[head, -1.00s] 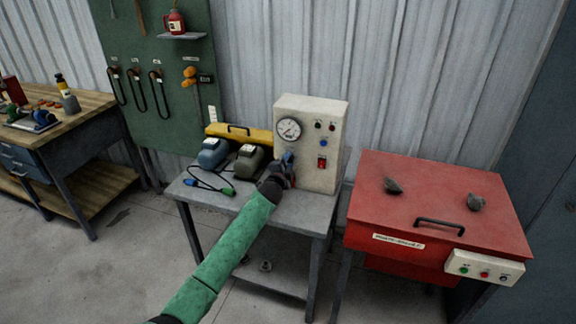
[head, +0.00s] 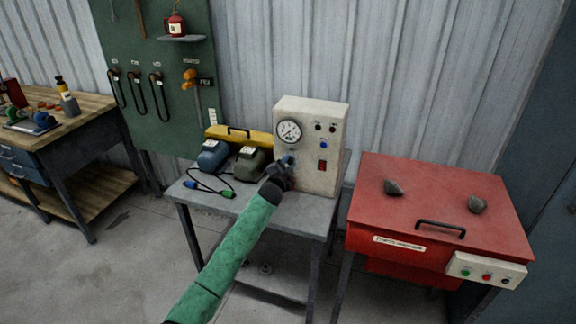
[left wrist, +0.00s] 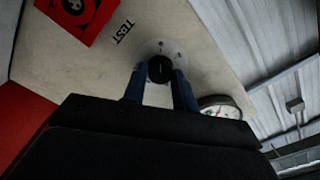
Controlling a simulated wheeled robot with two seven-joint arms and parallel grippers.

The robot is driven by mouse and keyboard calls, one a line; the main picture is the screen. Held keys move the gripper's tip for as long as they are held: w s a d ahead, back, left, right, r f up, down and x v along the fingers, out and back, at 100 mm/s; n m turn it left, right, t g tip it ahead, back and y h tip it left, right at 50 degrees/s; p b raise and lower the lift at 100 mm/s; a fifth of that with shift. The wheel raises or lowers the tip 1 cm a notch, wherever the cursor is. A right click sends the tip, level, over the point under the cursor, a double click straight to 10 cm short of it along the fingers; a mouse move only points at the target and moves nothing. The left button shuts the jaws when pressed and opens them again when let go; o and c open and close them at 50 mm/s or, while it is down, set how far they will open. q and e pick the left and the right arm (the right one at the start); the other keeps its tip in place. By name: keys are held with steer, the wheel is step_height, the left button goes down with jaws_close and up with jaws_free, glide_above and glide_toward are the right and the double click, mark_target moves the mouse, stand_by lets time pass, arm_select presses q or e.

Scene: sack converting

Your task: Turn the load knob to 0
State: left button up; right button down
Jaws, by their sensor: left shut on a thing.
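The off-white control box (head: 309,178) stands on the grey table below its round gauge. My left gripper (head: 288,161) is at the lower left of the box's front, under the gauge, and hides the knob in the head view. In the left wrist view the load knob (left wrist: 160,68) is a dark round knob on a pale disc with small marks. The blue fingers of my left gripper (left wrist: 160,78) are on both sides of it, shut on it. The setting of the knob is not readable. My right gripper is not in view.
The gauge (head: 288,131) shows above the gripper. A red switch (head: 322,165) and a blue button (head: 323,145) are to its right. Two motor-like units, one blue (head: 212,155), sit left on the table (head: 232,208). A red cabinet (head: 440,190) stands at right.

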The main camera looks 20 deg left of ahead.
arm_select(q)
steer(key=o, duration=1)
steer(key=shift+f, duration=0.1)
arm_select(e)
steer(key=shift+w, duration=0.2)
arm_select(q)
steer(key=shift+s+b, duration=0.3)
steer(key=shift+s, duration=0.2)
steer(key=shift+s+a+b, duration=0.2)
steer(key=shift+s+b, duration=0.85)
steer(key=shift+s, duration=2.4)
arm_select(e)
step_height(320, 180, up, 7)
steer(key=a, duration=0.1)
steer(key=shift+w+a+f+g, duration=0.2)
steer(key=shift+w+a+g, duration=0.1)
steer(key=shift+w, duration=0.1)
